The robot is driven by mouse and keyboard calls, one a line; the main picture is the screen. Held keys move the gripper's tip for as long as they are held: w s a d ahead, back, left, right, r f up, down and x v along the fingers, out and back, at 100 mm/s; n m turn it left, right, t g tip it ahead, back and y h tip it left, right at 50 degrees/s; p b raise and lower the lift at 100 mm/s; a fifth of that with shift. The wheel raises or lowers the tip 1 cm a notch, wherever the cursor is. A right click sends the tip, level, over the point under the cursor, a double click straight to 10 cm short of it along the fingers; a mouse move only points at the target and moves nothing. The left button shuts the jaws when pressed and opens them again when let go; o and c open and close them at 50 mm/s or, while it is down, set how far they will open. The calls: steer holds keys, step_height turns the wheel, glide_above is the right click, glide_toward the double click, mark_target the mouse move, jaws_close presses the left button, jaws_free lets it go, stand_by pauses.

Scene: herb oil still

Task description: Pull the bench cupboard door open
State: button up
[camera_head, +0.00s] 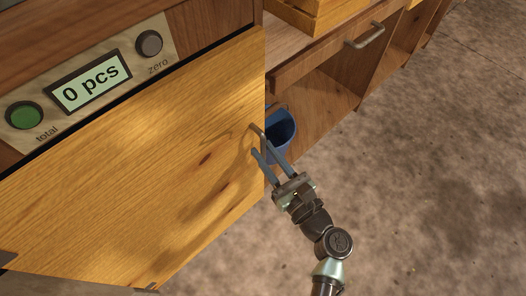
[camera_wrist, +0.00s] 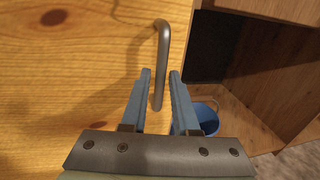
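The cupboard door (camera_head: 130,165) is a yellow pine panel filling the left of the head view. It also fills the left of the wrist view (camera_wrist: 60,70). A dark gap runs along its top edge; I cannot tell whether it stands ajar. Its grey bar handle (camera_head: 257,131) is near the right edge. In the wrist view the handle (camera_wrist: 161,50) is upright, its lower part showing between my fingers. My gripper (camera_head: 260,147) is at the handle, with its fingers apart on either side of the bar. In the wrist view my gripper (camera_wrist: 160,73) shows gaps beside the bar.
Right of the door is an open bay with a blue bucket (camera_head: 279,134), also in the wrist view (camera_wrist: 207,118). A drawer handle (camera_head: 365,37) juts out above. The floor (camera_head: 430,190) at right is clear.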

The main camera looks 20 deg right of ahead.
steer(key=shift+w+a, duration=0.1)
steer(key=shift+w, duration=0.65)
jaws_close()
stand_by(0.9)
